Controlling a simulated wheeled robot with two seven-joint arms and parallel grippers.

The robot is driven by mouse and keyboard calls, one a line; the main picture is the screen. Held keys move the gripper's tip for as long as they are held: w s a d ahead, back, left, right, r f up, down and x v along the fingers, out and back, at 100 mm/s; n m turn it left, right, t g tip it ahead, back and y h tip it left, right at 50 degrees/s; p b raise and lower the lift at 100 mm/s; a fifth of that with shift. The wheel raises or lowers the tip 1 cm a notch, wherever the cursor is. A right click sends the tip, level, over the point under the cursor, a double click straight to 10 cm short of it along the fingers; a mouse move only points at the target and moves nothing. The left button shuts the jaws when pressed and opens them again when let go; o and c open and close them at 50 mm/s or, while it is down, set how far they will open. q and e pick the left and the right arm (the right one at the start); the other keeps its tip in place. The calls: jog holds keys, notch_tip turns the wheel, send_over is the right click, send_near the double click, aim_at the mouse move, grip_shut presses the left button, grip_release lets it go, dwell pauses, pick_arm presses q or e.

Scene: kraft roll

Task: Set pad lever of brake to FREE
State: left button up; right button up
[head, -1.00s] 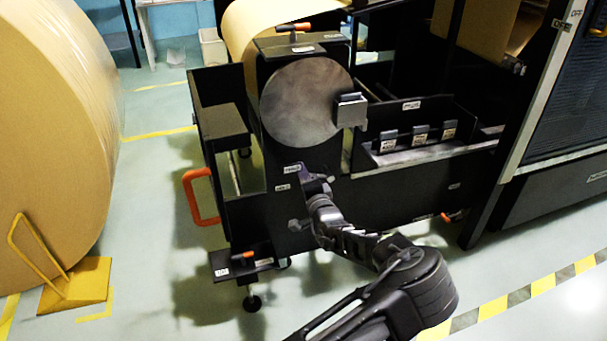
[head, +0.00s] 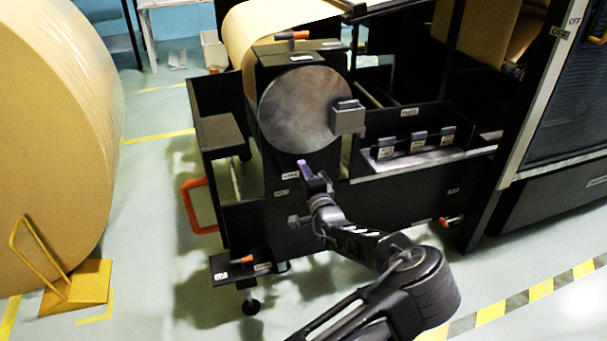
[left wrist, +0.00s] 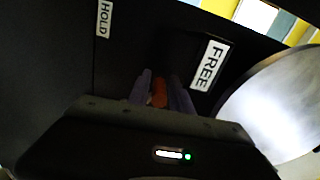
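The brake (head: 306,108) is a dark housing with a round grey metal disc at the middle of the head view. My left gripper (head: 309,172) is at its lower front, below the disc. In the left wrist view its two purple-grey fingers (left wrist: 160,88) are on either side of the orange pad lever (left wrist: 159,93), which fills the gap between them. The lever is hidden behind the gripper in the head view. The FREE label (left wrist: 208,66) is close to the right of the fingers; the HOLD label (left wrist: 104,18) is farther left. My right gripper is not in view.
Another orange-handled lever (head: 292,35) is on top of the brake housing. A shelf (head: 420,157) with several grey blocks is to the right. A big kraft roll (head: 60,130) stands at the left with a yellow chock (head: 85,285). An orange loop handle (head: 193,207) sticks out at left.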

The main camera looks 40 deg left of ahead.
pick_arm(q)
jog(key=o, duration=0.3)
jog(key=shift+w+d+r, duration=0.2)
jog(key=shift+w+r, duration=0.1)
jog(key=shift+o, duration=0.2)
jog(key=shift+f, duration=0.1)
jog(key=shift+s+f, duration=0.15)
jog(key=p+v, duration=0.1)
jog(key=v, duration=0.6)
jog(key=shift+s+d+p, duration=0.25)
jog(key=shift+d+p, duration=0.1)
jog(key=shift+p, duration=0.05)
